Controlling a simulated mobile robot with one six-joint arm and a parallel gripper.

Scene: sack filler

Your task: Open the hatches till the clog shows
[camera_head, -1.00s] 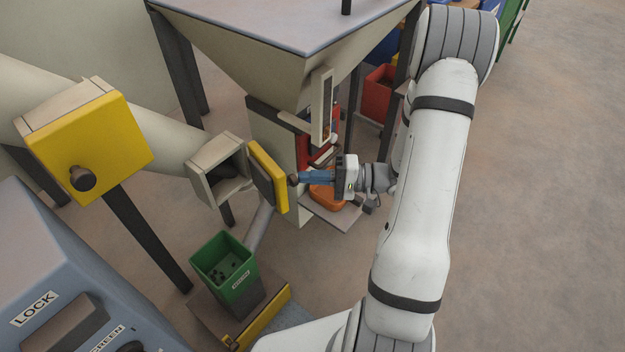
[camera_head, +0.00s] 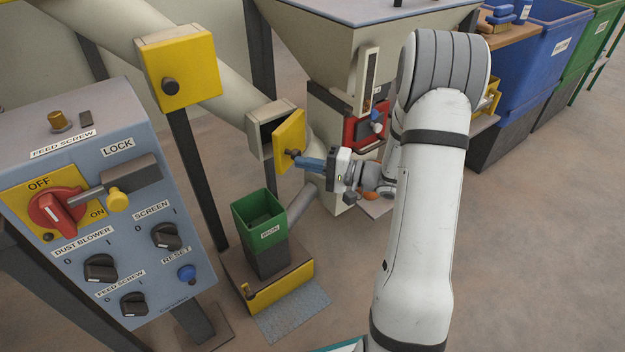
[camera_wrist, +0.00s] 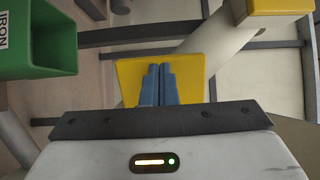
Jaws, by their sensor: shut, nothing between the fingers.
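The lower yellow hatch (camera_head: 292,137) on the sloping feed pipe stands open, swung out to the right of its square port (camera_head: 257,138). The port's inside is dark, and I cannot tell what is in it. The upper yellow hatch (camera_head: 197,62) lies flat over its port, with a dark round knob facing out. My gripper (camera_head: 301,162) is shut and empty, its blue fingertips at the open hatch's knob side; I cannot tell whether they touch. In the wrist view, the shut fingers (camera_wrist: 158,72) point at the yellow hatch plate (camera_wrist: 193,82).
A control panel (camera_head: 140,235) with a red switch and a lock bar stands at left. A green bin (camera_head: 258,221) marked IRON stands below the open hatch. The hopper (camera_head: 345,45) rises behind my arm. Open floor (camera_head: 540,220) lies at right.

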